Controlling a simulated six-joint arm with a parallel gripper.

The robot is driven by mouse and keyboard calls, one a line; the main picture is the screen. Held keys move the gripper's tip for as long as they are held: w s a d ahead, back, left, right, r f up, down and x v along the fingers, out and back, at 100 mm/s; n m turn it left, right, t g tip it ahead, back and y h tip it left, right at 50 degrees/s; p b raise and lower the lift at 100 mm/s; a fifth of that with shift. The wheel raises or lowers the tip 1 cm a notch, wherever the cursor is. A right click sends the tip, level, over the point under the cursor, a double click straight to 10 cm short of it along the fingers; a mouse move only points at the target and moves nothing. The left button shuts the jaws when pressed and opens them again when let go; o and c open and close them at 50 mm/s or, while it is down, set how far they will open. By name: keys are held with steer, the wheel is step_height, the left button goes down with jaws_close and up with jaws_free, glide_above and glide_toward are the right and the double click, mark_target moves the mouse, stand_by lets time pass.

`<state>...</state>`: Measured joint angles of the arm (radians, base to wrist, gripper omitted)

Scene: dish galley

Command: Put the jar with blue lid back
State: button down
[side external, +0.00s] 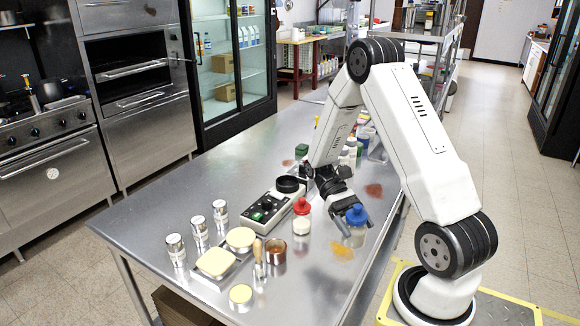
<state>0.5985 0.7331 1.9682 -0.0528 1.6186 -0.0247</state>
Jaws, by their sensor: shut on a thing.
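The jar with the blue lid (356,227) stands near the right edge of the steel table, with a clear body below its lid. My gripper (347,217) reaches down to it from above left and is shut on the jar near its lid. The jar's base looks at or just above the tabletop; I cannot tell whether it touches. A jar with a red lid (302,216) stands upright just left of my gripper, apart from it.
A grey device with buttons (266,208) lies left of the red-lidded jar. Several metal canisters (198,230), yellow-topped items (216,262) and a brown cup (276,251) stand at front left. An orange-yellow patch (343,250) lies before the jar. The table's left middle (180,195) is clear.

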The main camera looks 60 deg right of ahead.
steer(key=n+h, duration=0.1)
steer(key=s+d+n+g+h, duration=0.1)
steer(key=shift+d+r+n+h, duration=0.2)
steer(key=shift+n+h, duration=0.1)
steer(key=shift+h, duration=0.1)
steer(key=w+d+r+n+t+h, duration=0.2)
steer(key=w+d+n+t+h, duration=0.1)
steer(key=d+n+h, duration=0.2)
steer(key=w+d+r+n+t+h, duration=0.2)
steer(key=d+n+h, duration=0.3)
steer(key=n+h, duration=0.5)
steer(key=shift+w+r+n+t+h, duration=0.3)
steer(key=shift+w+r+t+h, duration=0.15)
steer(key=shift+w, duration=0.2)
steer(key=shift+f, duration=0.1)
steer(key=shift+w+d+f, duration=1.3)
steer(key=shift+w+f, duration=0.25)
steer(key=shift+w, duration=0.25)
steer(key=shift+w+d+f, duration=1.25)
steer(key=shift+w+f, duration=0.3)
steer(key=shift+w, duration=0.3)
steer(key=shift+w+d+f, duration=1.3)
steer(key=shift+w+f, duration=0.25)
steer(key=shift+w, duration=0.25)
